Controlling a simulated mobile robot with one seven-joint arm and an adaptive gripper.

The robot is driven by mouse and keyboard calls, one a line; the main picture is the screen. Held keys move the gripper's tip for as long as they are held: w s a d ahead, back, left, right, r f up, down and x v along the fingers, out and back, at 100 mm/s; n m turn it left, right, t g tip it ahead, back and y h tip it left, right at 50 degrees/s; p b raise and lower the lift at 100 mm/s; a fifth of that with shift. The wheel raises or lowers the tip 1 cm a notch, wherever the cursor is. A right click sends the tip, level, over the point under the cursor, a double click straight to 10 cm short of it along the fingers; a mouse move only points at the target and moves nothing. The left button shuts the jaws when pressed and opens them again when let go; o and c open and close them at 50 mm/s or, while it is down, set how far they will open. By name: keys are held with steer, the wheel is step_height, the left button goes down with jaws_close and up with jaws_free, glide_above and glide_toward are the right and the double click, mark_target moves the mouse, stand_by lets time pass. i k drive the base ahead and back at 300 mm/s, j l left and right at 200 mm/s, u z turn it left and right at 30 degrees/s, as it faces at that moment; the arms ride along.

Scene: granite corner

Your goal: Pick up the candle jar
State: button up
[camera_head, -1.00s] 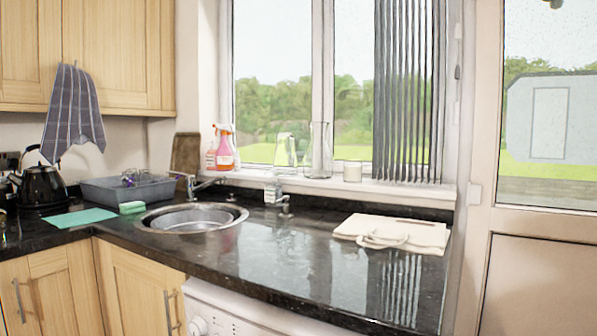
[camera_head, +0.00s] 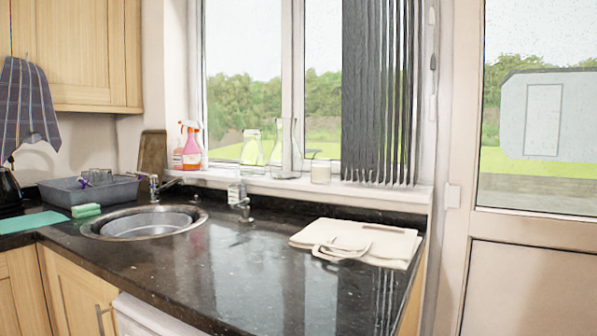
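A small pale jar (camera_head: 320,171), which looks like the candle jar, stands upright on the white windowsill (camera_head: 300,188). It is right of a clear glass carafe (camera_head: 287,150) and left of the dark vertical blinds (camera_head: 380,95). A gap shows between the jar and the carafe. My gripper and arm are not in view.
The dark granite counter (camera_head: 250,270) is mostly bare in front of the sill. A folded cream cloth bag (camera_head: 357,242) lies on its right. Spray bottles (camera_head: 192,146) and another glass vessel (camera_head: 252,148) share the sill.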

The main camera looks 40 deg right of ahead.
mark_target(320, 167)
steer(key=l+u, duration=0.15)
steer(key=l, duration=0.25)
steer(key=k+l+u, duration=0.15)
steer(key=l, duration=0.25)
steer(key=l+u, duration=0.15)
steer(key=l, duration=0.25)
steer(key=k+l, duration=0.1)
steer(key=l, duration=0.3)
steer(key=k+l, duration=0.15)
steer(key=l, duration=0.25)
steer(key=k+l+u, duration=0.1)
steer(key=l, duration=0.25)
